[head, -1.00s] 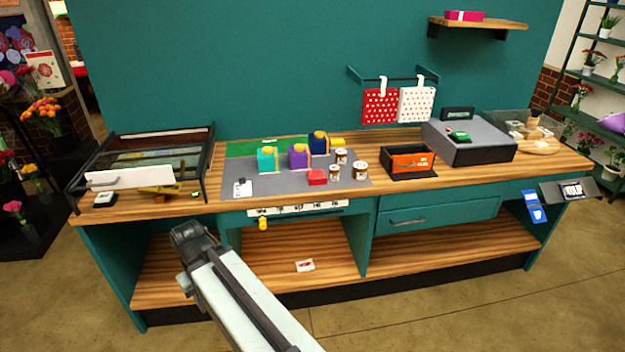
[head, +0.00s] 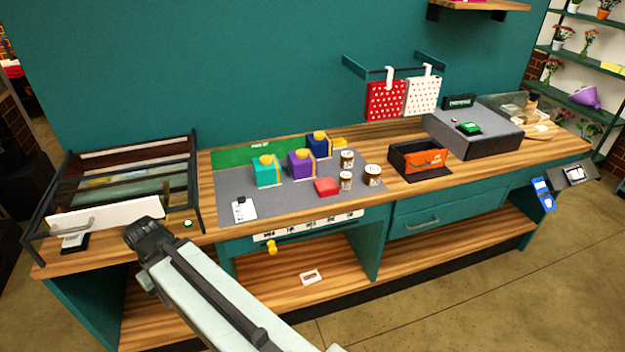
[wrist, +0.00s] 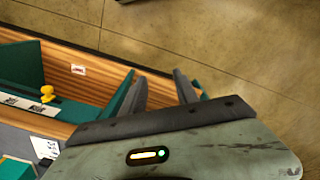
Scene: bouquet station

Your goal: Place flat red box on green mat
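The flat red box (head: 327,186) lies on the grey work mat (head: 285,208), near its front edge and beside the small brown jars. The green mat (head: 228,159) is a strip along the back left of the counter, behind the grey mat. My gripper shows in the wrist view (wrist: 161,88) with its two dark fingers apart and nothing between them. In the head view my arm reaches up at the lower left, in front of the counter and left of the red box; its fingers cannot be made out there. The wrist view does not show the red box.
Teal (head: 267,170), purple (head: 301,164) and blue (head: 319,145) boxes stand between the red box and the green mat. Jars (head: 373,175) stand right of it, then an orange-fronted bin (head: 420,160). A black-framed rack (head: 110,215) stands at left. Floor in front is clear.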

